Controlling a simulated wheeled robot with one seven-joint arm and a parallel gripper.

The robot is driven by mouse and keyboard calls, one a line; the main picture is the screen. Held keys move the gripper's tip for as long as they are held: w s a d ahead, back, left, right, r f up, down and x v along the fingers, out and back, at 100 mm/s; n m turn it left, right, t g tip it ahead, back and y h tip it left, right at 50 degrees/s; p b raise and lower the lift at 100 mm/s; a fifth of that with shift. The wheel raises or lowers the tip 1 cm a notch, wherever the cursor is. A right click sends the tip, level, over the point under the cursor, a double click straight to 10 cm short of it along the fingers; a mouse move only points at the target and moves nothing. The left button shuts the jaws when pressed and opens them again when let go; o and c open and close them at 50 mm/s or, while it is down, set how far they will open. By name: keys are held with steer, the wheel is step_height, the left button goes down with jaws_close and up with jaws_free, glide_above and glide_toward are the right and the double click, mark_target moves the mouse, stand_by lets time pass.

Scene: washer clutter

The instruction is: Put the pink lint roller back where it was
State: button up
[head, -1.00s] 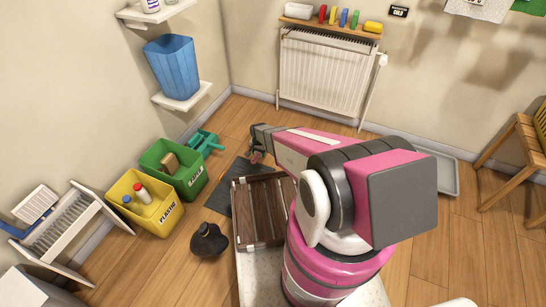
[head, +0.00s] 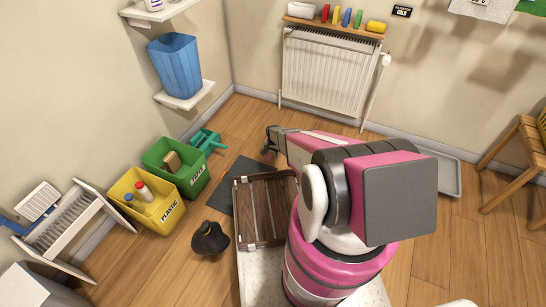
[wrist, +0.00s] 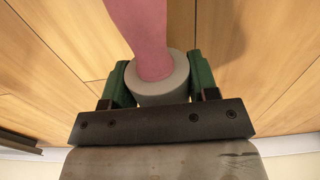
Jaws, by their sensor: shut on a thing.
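The pink lint roller (wrist: 147,32) is in my gripper (wrist: 160,82) in the wrist view. Its pink handle points away from the gripper toward the top of the picture, and its pale grey roll sits between the two green fingers. My gripper is shut on this roll, with wooden floor beyond. In the head view my gripper (head: 270,146) is at the far end of my arm, in front of the wall and left of the radiator. The roller is too small and covered to make out clearly there.
A wooden slatted rack (head: 262,240) lies near a dark mat (head: 222,203). Green (head: 195,185) and yellow (head: 165,225) bins and a teal dustpan (head: 207,139) stand to the left. A radiator (head: 330,80) is at the wall. Open floor lies between the mat and radiator.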

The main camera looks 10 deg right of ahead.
mark_target(273, 158)
steer(key=shift+f, duration=1.95)
steer(key=shift+f, duration=0.2)
steer(key=o, duration=0.9)
